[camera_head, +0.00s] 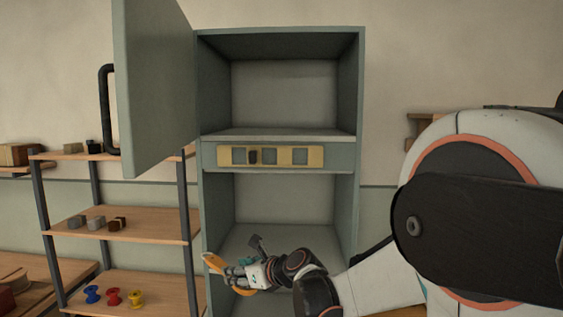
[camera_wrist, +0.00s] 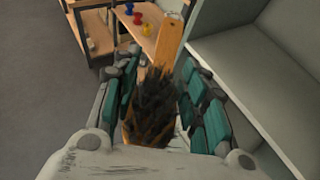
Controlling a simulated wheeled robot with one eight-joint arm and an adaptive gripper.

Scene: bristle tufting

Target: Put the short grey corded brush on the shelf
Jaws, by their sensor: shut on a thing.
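My gripper (camera_head: 238,272) is low in front of the grey cabinet's lower compartment. It is shut on a brush, whose orange-tan wooden handle (camera_head: 213,262) sticks out to the left. In the wrist view the brush's dark, shaggy bristles (camera_wrist: 152,108) lie between the teal finger pads of my gripper (camera_wrist: 160,75). The handle (camera_wrist: 168,40) points away past the fingertips. The cord and the brush's exact length cannot be made out. The cabinet's middle shelf board (camera_head: 280,133) is above my gripper, and the upper compartment (camera_head: 284,92) looks empty.
The cabinet door (camera_head: 155,85) stands open at left. An open rack (camera_head: 115,226) beside it holds small blocks (camera_head: 96,223) and blue, red and yellow spools (camera_head: 113,297). A yellow strip with square windows (camera_head: 270,156) crosses the cabinet front. My arm fills the right side.

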